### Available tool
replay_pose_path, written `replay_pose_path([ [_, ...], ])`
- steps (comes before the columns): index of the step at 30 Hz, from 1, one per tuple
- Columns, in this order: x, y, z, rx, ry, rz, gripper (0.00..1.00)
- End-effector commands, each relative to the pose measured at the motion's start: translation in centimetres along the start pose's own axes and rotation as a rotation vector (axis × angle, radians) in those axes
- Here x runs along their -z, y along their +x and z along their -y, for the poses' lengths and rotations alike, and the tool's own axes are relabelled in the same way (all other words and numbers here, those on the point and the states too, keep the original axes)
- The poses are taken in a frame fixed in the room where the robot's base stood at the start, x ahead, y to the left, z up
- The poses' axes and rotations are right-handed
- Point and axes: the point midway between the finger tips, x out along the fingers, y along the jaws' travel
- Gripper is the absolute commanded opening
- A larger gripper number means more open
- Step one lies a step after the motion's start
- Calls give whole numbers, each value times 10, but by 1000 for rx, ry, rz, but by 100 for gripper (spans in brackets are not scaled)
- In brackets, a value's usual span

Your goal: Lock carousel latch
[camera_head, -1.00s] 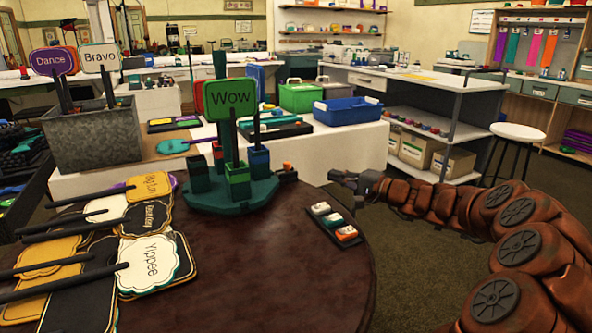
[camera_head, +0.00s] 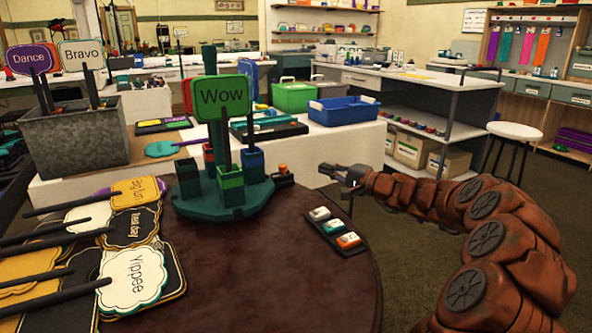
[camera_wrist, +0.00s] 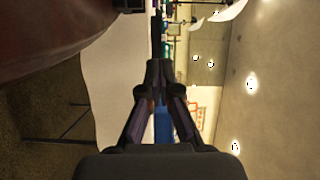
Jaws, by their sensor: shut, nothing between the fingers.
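The carousel (camera_head: 225,205) stands on the round dark table. It has a green base, a central post, several coloured cups and a "Wow" sign (camera_head: 221,98) standing in one cup. A small block with an orange-red top, apparently the latch (camera_head: 282,176), sits at the base's right edge. Its exact position is too small to read. My gripper (camera_head: 322,170) is to the right of the latch, apart from it, near the table's far right edge. It also shows in the wrist view (camera_wrist: 153,64), its fingertips together and empty.
A small tray with several coloured buttons (camera_head: 335,232) lies on the table below my gripper. Paddle signs (camera_head: 132,278) cover the table's left side. A metal bin (camera_head: 75,145) and a blue bin (camera_head: 343,110) stand behind. Open floor lies right of the table.

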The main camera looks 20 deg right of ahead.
Motion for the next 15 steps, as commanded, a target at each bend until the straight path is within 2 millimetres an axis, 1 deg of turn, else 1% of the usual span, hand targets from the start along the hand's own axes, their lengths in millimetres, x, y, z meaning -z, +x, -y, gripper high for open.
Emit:
replay_pose_path([
  [1, -1, 10, -4, -3, -1, 2, 0],
  [3, -2, 22, -4, -3, 0, 5, 0],
  [6, -1, 36, -3, -2, 1, 3, 0],
  [15, -2, 70, -2, -1, 0, 4, 0],
])
